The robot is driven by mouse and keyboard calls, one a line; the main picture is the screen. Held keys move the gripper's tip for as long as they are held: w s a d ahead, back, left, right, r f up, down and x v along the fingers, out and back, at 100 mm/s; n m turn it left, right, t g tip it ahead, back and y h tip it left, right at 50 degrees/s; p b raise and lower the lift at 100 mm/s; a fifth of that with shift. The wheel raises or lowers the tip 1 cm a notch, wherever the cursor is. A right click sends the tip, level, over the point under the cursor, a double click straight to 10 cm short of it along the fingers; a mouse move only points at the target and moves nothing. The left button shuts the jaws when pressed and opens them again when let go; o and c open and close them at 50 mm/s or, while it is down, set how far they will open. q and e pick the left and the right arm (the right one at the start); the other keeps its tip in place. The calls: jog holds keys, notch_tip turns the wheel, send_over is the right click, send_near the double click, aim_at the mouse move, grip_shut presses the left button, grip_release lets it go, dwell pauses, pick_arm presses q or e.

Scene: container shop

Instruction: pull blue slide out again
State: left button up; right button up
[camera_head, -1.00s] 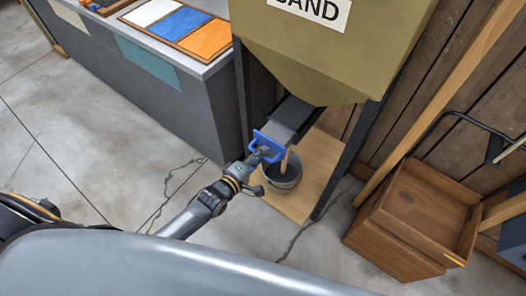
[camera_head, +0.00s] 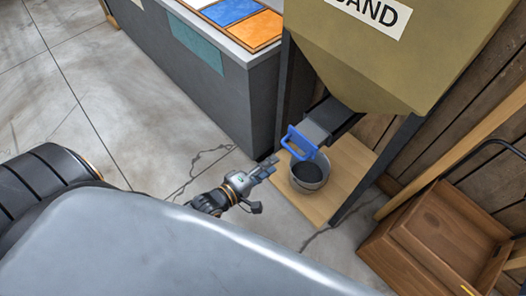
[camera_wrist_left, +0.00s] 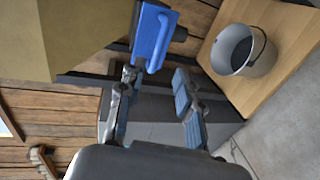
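The blue slide (camera_head: 298,143) is a blue plate with a loop handle at the front end of the grey chute (camera_head: 327,119) under the sand hopper (camera_head: 400,55). The blue slide also shows in the left wrist view (camera_wrist_left: 150,38). A grey bucket (camera_head: 309,185) stands below it and shows in the left wrist view (camera_wrist_left: 262,66). My left gripper (camera_head: 268,168) is open and empty, left of and below the handle, apart from it. In the left wrist view its two fingers (camera_wrist_left: 155,88) are spread, with the slide beyond them. My right gripper is not in view.
The bucket stands on a wooden board (camera_head: 345,165) between the hopper's dark legs (camera_head: 378,168). A grey counter (camera_head: 215,90) with coloured panels stands at the left. Wooden crates (camera_head: 440,240) stand at the right. The concrete floor at the left is clear.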

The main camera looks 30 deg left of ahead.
pick_arm(q)
jog(key=shift+v, duration=1.2)
jog(key=shift+f, duration=0.1)
jog(key=s+a+f+m+g+y, duration=0.1)
jog(key=s+a+f+m+g, duration=0.2)
jog(key=f, duration=0.6)
jog(key=s+a+f+m+g+y, duration=0.1)
jog(key=s+f+m+g+y, duration=0.15)
jog(key=s+f, duration=0.4)
jog(key=s+a+f+m+g+y, duration=0.1)
jog(key=s+a+f+m+g, duration=0.15)
jog(key=f, duration=0.75)
jog(key=s+d+f+m+g, duration=0.1)
jog(key=s+f+m, duration=0.3)
jog(key=s, duration=0.5)
jog(key=s+d+f+m+g, duration=0.1)
jog(key=s+f+m+g, duration=0.3)
jog(key=s+f, duration=0.3)
jog(key=s+y, duration=0.1)
jog(key=s, duration=0.2)
jog(key=shift+s+f+m+g, duration=0.25)
jog(key=shift+m+g, duration=0.05)
